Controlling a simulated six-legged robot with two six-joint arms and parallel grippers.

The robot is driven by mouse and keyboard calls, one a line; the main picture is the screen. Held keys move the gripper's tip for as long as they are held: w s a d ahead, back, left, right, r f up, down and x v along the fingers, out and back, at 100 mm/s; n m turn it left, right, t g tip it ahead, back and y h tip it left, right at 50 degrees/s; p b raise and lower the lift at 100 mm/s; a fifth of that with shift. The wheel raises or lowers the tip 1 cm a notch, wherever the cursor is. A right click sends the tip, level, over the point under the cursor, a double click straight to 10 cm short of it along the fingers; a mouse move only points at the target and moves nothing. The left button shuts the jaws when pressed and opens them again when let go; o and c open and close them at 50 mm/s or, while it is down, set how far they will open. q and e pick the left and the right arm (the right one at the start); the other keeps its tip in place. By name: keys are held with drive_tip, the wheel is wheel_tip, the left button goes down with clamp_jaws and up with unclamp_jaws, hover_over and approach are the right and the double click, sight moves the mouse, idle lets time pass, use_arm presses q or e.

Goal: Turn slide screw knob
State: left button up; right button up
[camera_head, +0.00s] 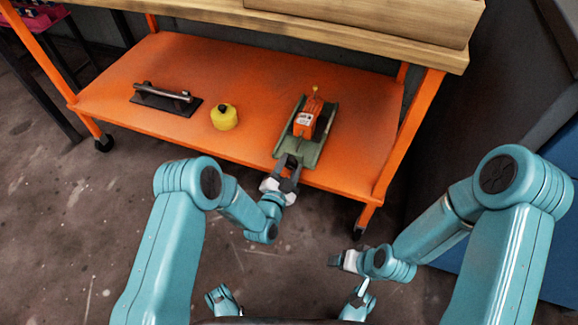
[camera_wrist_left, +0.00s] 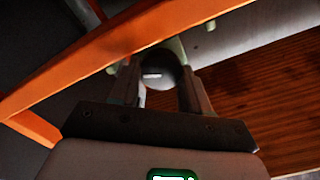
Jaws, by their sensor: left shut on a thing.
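A green slide base (camera_head: 310,145) carrying an orange box-shaped unit (camera_head: 308,117) with a pale label stands on the right part of the orange shelf. My left gripper (camera_head: 287,170) is at the front end of the slide. In the left wrist view my left gripper (camera_wrist_left: 160,85) is shut around a dark round knob (camera_wrist_left: 157,72), with one finger on each side. The fingers partly hide the knob in the head view. My right gripper (camera_head: 336,260) is low in front of the cart, away from the slide and apparently empty; its finger opening is too small to tell.
The orange shelf (camera_head: 240,85) lies beneath a wooden worktop (camera_head: 300,25). A yellow round container (camera_head: 224,117) and a black plate with a metal bar (camera_head: 165,98) stand to the left of the slide. The cart's orange front right leg (camera_head: 408,135) is near the slide. The floor in front is clear.

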use_arm(q)
drive_tip(key=o, duration=1.1)
drive_tip(key=shift+c, duration=0.2)
drive_tip(key=shift+f, duration=0.1)
